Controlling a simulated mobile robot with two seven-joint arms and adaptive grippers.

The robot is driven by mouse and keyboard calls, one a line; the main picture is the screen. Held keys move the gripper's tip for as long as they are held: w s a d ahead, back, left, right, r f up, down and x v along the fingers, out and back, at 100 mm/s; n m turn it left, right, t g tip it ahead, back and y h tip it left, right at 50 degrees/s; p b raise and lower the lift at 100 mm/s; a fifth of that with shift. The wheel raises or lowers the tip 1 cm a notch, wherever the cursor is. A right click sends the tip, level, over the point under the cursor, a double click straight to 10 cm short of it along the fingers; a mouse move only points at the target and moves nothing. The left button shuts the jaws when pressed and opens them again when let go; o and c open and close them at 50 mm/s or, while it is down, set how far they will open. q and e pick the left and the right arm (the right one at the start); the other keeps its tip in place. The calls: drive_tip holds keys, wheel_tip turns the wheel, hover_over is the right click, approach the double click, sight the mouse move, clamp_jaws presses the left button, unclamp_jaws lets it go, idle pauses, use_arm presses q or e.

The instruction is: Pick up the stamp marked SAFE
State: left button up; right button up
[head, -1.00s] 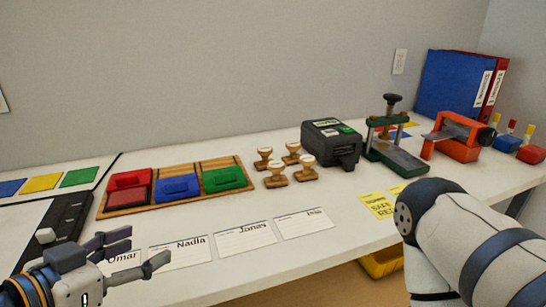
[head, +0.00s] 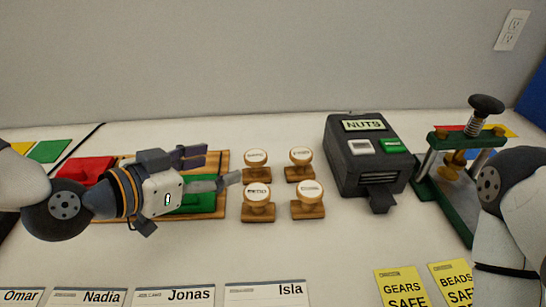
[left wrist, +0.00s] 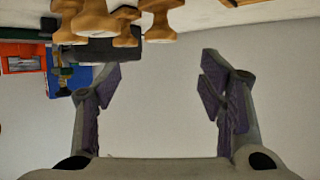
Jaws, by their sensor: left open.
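Several wooden stamps with round white-topped handles stand upright on the white table in two rows in the head view: back left (head: 256,172), back right (head: 299,172), front left (head: 258,211), front right (head: 308,209). Their top labels are too small to read, so I cannot tell which says SAFE. My left gripper (head: 216,168) is open and empty just left of the stamps, over the ink pads. In the left wrist view its fingers (left wrist: 160,90) are spread with only wall between them, and stamp undersides (left wrist: 125,22) show at the top. My right gripper is out of view.
A wooden tray (head: 226,207) with red and green pads (head: 195,203) lies under my left gripper. A black NUTS machine (head: 365,160) and a green press (head: 455,195) stand right of the stamps. Name cards (head: 265,295) and yellow notes (head: 403,288) lie in front.

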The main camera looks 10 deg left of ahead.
sight(253, 158)
use_arm(q)
drive_tip(key=w+f, duration=0.1)
drive_tip(key=w+d+f+b, duration=0.1)
drive_tip(key=shift+w+d+f, duration=0.25)
drive_tip(key=shift+d+f, duration=0.05)
drive_tip(key=b+x, duration=0.1)
drive_tip(key=x, duration=0.5)
drive_tip(key=shift+w+d, duration=0.1)
drive_tip(key=shift+w, duration=0.25)
drive_tip(key=shift+w+d, duration=0.2)
drive_tip(key=shift+w, duration=0.05)
drive_tip(key=shift+r, duration=0.15)
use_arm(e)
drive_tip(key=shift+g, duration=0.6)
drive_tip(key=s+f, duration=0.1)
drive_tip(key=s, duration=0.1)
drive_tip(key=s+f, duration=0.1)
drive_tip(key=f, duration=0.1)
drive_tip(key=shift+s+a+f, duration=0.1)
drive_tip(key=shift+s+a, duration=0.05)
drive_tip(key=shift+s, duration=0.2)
use_arm(q)
drive_tip(key=c, duration=1.3)
